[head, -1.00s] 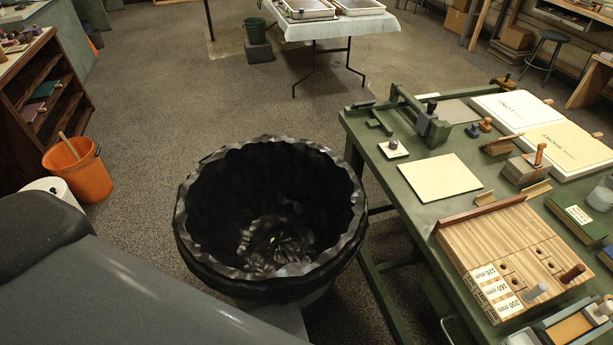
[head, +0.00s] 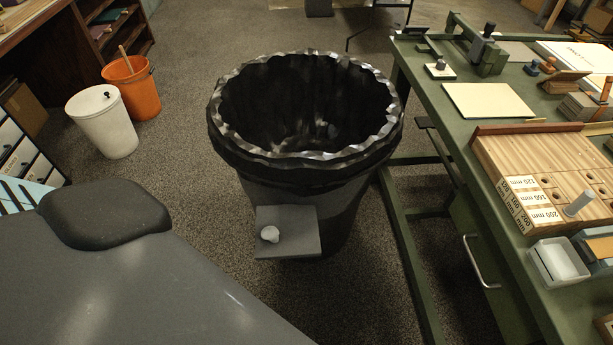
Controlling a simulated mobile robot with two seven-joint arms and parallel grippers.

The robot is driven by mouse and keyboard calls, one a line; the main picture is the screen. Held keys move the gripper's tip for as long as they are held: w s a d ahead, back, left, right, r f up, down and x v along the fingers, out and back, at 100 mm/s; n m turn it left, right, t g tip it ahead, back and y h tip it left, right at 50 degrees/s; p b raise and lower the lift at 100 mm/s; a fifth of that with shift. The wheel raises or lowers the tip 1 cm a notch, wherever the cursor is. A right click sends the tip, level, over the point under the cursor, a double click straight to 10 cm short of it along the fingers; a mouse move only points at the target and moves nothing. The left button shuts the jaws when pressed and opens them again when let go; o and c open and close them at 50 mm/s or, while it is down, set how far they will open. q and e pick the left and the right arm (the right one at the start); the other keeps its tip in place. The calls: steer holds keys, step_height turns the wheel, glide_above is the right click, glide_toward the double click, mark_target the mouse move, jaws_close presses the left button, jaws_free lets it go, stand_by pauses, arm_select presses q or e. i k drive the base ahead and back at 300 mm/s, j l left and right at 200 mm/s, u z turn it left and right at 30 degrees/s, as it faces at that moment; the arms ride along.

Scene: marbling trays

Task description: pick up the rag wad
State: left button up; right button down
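The bin has a crumpled black liner (head: 228,140) and stands open. A green workbench (head: 455,125) with a wooden block rack (head: 530,155) is on the right. A white bin (head: 103,125) and an orange bucket (head: 135,95) stand at left. Speckled floor lies between.

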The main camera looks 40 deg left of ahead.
mark_target(270, 232)
steer(key=k+l, duration=0.15)
steer(key=u, duration=1.25)
steer(key=i+z, duration=0.45)
steer(key=i, duration=0.2)
